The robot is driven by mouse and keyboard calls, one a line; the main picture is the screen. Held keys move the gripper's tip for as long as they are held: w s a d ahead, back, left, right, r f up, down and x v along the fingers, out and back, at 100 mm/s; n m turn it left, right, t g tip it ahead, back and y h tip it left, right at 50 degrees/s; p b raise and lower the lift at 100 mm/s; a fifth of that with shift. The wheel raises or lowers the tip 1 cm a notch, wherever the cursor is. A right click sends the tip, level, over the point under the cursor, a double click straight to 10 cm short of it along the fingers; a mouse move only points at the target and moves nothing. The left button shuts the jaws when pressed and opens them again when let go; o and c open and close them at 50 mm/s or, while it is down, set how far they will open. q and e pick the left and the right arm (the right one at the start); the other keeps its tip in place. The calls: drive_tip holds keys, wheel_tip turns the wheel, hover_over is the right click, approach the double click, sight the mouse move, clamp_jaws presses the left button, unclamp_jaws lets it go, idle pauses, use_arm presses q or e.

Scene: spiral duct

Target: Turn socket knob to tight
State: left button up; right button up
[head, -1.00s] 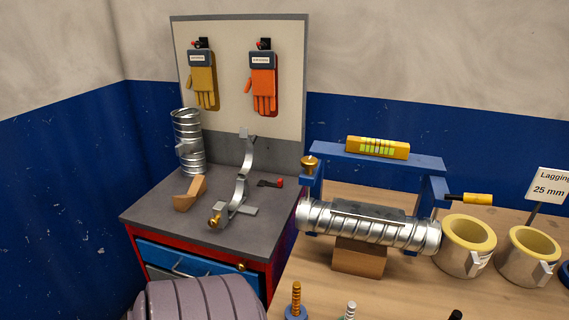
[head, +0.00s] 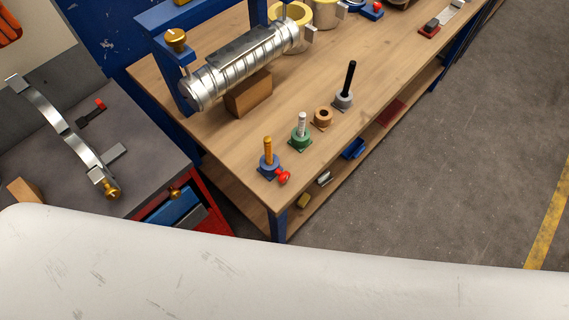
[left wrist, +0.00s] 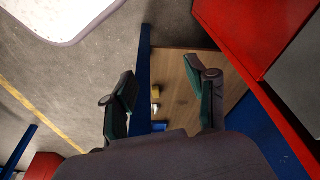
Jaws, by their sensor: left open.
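A small red knob (head: 284,177) sits on the side of a blue socket (head: 268,172) at the workbench's front corner. An orange threaded rod (head: 267,150) stands upright in that socket. I cannot read any tight or loose marking. My left gripper (left wrist: 165,88) is open and empty in the left wrist view, with the bench's lower shelf and blue frame behind its fingers. The red knob is not visible in that view. Neither gripper shows in the head view.
A spiral duct (head: 238,65) lies under a blue frame. My pale arm link fills the bottom. Floor at right is clear.

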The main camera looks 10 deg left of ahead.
use_arm(q)
drive_tip(key=w+d+r+t+p, duration=0.1)
drive_tip(key=w+d+r+p, duration=0.15)
drive_tip(key=r, duration=0.75)
drive_tip(key=w+d+r+p, duration=0.1)
drive_tip(key=w+r, duration=0.3)
drive_tip(key=r, duration=0.6)
wheel_tip(320, 180, up, 26)
drive_tip(key=m+g+p, duration=0.3)
drive_tip(key=m+p, duration=0.1)
drive_tip(key=m, duration=1.8)
hover_over(287, 177)
drive_tip(key=s+a, duration=0.1)
drive_tip(key=f+p, duration=0.1)
drive_tip(key=f, duration=0.3)
drive_tip(key=f+p, duration=0.1)
drive_tip(key=f, duration=0.7)
drive_tip(key=shift+w+d+f+p, duration=0.3)
drive_tip(key=shift+w+d+p, duration=0.1)
drive_tip(key=shift+f, duration=0.4)
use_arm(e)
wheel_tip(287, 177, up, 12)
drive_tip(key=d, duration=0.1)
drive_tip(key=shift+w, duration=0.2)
use_arm(q)
drive_tip(key=shift+c, duration=0.3)
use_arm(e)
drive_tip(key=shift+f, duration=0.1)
use_arm(q)
clamp_jaws()
